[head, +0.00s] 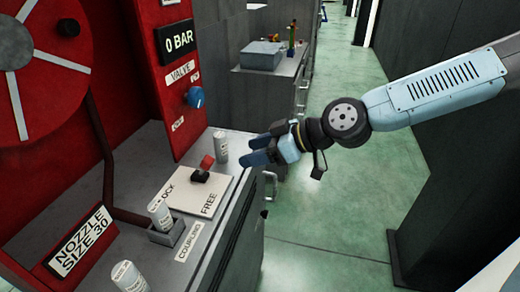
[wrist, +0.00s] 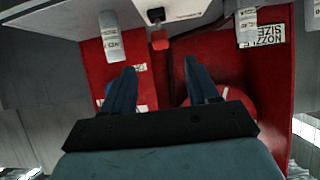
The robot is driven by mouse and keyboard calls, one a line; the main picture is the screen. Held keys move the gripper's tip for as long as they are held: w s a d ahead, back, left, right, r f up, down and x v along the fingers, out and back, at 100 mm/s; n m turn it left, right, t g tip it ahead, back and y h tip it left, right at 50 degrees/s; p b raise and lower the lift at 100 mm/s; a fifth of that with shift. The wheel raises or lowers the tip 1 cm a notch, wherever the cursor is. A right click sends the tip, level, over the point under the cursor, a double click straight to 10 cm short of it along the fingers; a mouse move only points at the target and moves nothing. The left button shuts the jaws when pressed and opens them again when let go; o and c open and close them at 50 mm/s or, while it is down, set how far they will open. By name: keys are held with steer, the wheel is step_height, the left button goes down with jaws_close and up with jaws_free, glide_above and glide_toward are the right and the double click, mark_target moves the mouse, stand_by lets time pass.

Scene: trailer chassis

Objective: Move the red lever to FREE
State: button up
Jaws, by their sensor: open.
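The red lever (head: 206,163) stands on a small black base on a pale plate (head: 185,193) on the grey cabinet top. The plate reads LOCK on its left side and FREE on its right. The lever tilts up and slightly right in the head view; I cannot tell which label it is set to. My gripper (head: 250,150) is open and empty, right of the lever and apart from it. In the wrist view the red lever (wrist: 160,40) shows beyond the gap between the open fingers of my gripper (wrist: 160,66).
A white canister (head: 220,148) stands close behind the lever, near my fingers. Another canister (head: 160,214) sits in the coupling holder, and a third (head: 129,277) stands at the front. A red panel with a blue valve knob (head: 194,97) rises behind. Green floor lies open to the right.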

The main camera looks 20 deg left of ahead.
steer(key=shift+d+r, duration=0.25)
steer(key=shift+d, duration=0.2)
stand_by(0.3)
